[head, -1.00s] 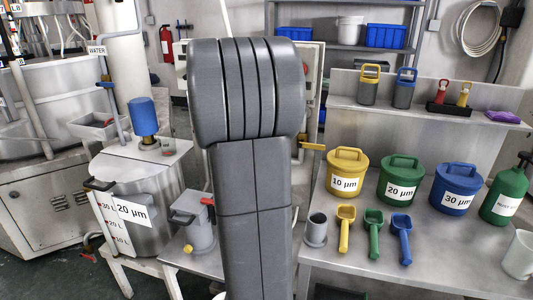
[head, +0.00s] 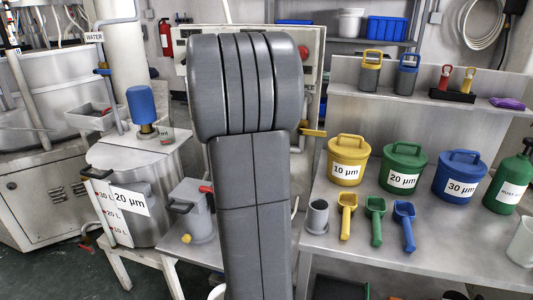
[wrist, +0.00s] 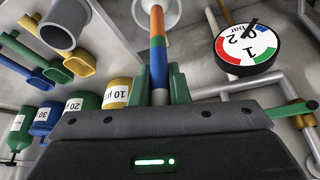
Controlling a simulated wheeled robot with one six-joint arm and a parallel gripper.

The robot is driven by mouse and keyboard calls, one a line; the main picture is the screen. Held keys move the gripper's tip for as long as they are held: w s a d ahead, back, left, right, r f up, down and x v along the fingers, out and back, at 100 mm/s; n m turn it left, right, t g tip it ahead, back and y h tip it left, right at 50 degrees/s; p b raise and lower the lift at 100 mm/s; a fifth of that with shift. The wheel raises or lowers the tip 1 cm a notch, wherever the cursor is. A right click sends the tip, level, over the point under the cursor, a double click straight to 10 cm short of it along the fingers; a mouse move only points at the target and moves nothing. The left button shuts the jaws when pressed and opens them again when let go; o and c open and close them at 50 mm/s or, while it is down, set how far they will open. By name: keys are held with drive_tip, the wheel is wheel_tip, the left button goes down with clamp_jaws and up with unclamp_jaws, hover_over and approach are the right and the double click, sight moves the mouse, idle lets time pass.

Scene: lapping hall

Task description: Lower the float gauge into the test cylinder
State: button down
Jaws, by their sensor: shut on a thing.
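In the wrist view, my gripper (wrist: 160,92) is shut on the float gauge (wrist: 158,45), a slim stem banded orange, green and blue. The test cylinder, a small grey open-topped tube on a flat base (head: 317,217), stands upright on the bench left of the scoops. A grey tube that looks like it shows at the upper left of the wrist view (wrist: 65,24), apart from the gauge. In the head view my arm hides my gripper and the gauge.
Yellow (head: 347,160), green (head: 403,168) and blue (head: 460,177) lidded tubs stand behind three scoops (head: 376,221) on the bench. A grey pot (head: 197,215) with a red lever stands to the left. A round pressure dial (wrist: 248,48) shows in the wrist view.

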drive_tip(key=shift+f+b, duration=3.45)
drive_tip(key=shift+f, duration=1.4)
drive_tip(key=shift+f+b, duration=1.9)
drive_tip(key=shift+f, duration=0.6)
drive_tip(key=c, duration=1.4)
unclamp_jaws()
drive_tip(key=shift+r, duration=0.55)
drive_tip(key=shift+o, duration=0.5)
drive_tip(key=p+v, duration=0.2)
drive_tip(key=v, duration=1.1)
drive_tip(key=shift+p, duration=0.4)
drive_tip(key=shift+s+f, duration=0.1)
drive_tip(key=shift+f, duration=0.05)
